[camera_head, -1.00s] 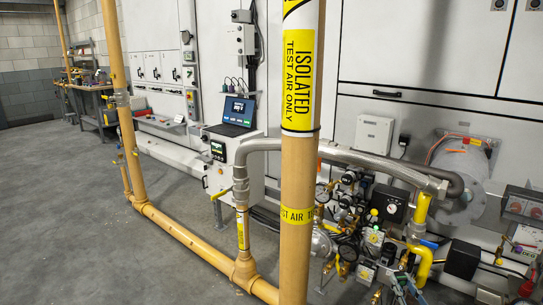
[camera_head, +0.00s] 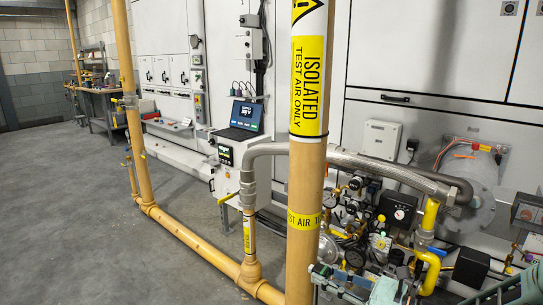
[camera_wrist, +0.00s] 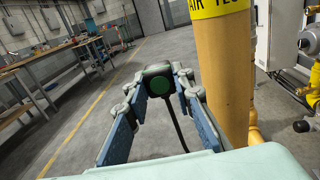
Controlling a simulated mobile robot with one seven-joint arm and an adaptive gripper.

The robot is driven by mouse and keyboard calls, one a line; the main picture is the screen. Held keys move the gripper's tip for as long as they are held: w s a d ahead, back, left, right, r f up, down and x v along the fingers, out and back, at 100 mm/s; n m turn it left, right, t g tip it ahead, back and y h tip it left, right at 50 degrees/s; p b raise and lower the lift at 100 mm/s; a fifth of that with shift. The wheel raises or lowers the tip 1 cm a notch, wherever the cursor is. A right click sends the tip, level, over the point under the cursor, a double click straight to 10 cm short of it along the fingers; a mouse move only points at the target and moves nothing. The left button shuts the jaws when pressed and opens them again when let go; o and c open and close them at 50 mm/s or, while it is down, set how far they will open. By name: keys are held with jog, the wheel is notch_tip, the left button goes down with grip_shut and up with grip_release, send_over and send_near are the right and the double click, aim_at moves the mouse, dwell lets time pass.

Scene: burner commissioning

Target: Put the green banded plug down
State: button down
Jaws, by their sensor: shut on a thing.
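The upright yellow pipe (camera_wrist: 222,75) stands just right of my gripper in the wrist view. A workbench (camera_wrist: 88,52) with items on it is at the left. Open grey floor lies between. In the head view, valves and gauges crowd the burner (camera_head: 468,190) at right.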

aim_at(328, 271)
notch_tip(328, 271, up, 23)
jog(key=m+t+h+p, duration=0.5)
jog(key=h+p, duration=0.1)
jog(key=p, duration=2.2)
jog(key=shift+d+f+p, duration=0.15)
jog(key=shift+p, duration=0.15)
jog(key=shift+f, duration=0.1)
